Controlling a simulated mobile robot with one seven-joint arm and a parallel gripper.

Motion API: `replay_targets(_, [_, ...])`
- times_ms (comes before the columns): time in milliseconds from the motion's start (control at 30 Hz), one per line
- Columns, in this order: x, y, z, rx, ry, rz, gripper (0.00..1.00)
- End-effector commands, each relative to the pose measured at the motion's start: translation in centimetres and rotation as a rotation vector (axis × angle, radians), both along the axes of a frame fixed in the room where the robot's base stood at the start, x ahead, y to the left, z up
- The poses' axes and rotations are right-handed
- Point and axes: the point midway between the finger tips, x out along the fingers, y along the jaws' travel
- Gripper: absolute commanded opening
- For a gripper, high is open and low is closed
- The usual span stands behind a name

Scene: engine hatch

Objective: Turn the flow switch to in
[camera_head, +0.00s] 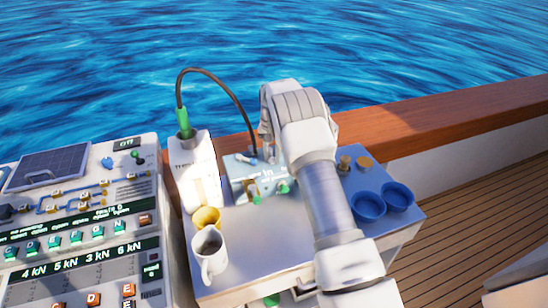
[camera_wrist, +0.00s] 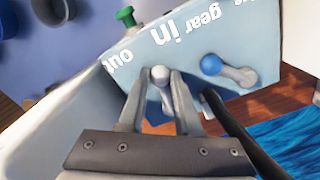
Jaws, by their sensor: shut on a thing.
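A light blue box with printed labels stands on the table in the head view (camera_head: 238,180); it fills the upper middle of the wrist view (camera_wrist: 250,60), its labels upside down. The words "in" and "out" show on its face, with "gear" beside them. My gripper (camera_wrist: 160,80) is shut on a pale round-ended switch knob (camera_wrist: 160,73) on this face, one finger on either side. The label for this switch is not fully readable. In the head view my gripper (camera_head: 267,145) is at the box's top, largely hidden by my arm.
A blue knob (camera_wrist: 211,64) sits beside the held one, and a green knob (camera_wrist: 125,15) stands on the other side. A black cable with green plug (camera_head: 183,120) arches behind.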

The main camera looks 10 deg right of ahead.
Motion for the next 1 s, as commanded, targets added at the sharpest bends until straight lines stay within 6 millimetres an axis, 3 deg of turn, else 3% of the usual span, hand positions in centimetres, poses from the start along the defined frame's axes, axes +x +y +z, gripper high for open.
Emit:
replay_targets(600, [0.8, 2.7, 0.0, 0.001, -0.003, -0.486, 0.00])
replay_targets(1000, [1.2, 3.3, 0.1, 0.002, -0.004, -0.620, 0.00])
